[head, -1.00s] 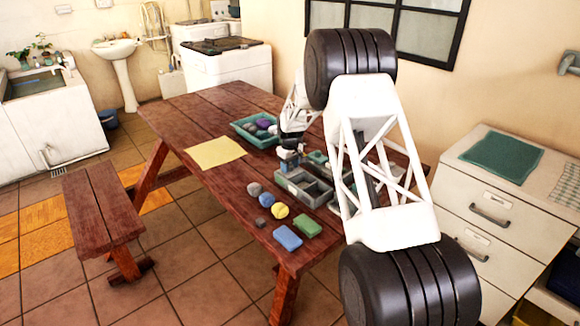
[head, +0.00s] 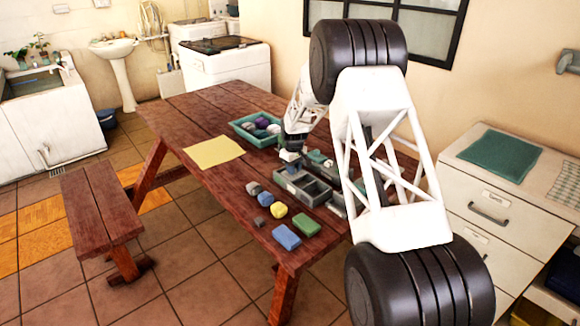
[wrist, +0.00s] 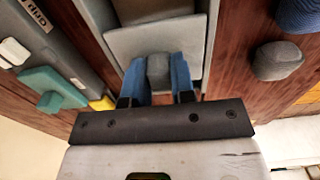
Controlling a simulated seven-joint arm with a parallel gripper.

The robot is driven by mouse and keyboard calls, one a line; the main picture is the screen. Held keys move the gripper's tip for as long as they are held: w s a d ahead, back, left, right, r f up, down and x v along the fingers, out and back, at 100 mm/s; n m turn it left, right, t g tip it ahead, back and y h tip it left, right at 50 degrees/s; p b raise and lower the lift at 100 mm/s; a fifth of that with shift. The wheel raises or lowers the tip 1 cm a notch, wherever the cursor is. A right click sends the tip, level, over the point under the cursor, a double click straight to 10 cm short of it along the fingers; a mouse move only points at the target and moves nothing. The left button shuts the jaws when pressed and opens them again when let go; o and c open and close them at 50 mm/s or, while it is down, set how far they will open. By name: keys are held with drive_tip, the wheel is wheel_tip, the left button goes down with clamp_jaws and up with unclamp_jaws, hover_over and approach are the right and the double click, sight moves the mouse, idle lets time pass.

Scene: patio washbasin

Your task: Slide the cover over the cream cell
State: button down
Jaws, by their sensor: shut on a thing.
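A grey tray with compartments (head: 303,187) lies on the wooden table in the head view. In the wrist view, a flat light-grey cover (wrist: 125,46) lies between the pale side walls of the tray (wrist: 208,25). My gripper (wrist: 158,78) has its two blue fingers shut on the cover's grey knob (wrist: 159,68). In the head view my gripper (head: 290,152) is at the tray's far end, partly hidden by my arm. A darker opening shows beyond the cover in the wrist view. I cannot tell which compartment is the cream cell.
A teal bin (head: 257,129) of round things stands behind the tray. A grey device (wrist: 60,62) with a teal part is beside the tray.

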sight(302, 173)
drive_tip(key=shift+s+d, duration=1.7)
drive_tip(key=c, duration=1)
unclamp_jaws()
drive_tip(key=shift+o, duration=0.2)
drive_tip(key=shift+r, duration=0.1)
wheel_tip(302, 173, up, 8)
drive_tip(key=shift+f, duration=0.2)
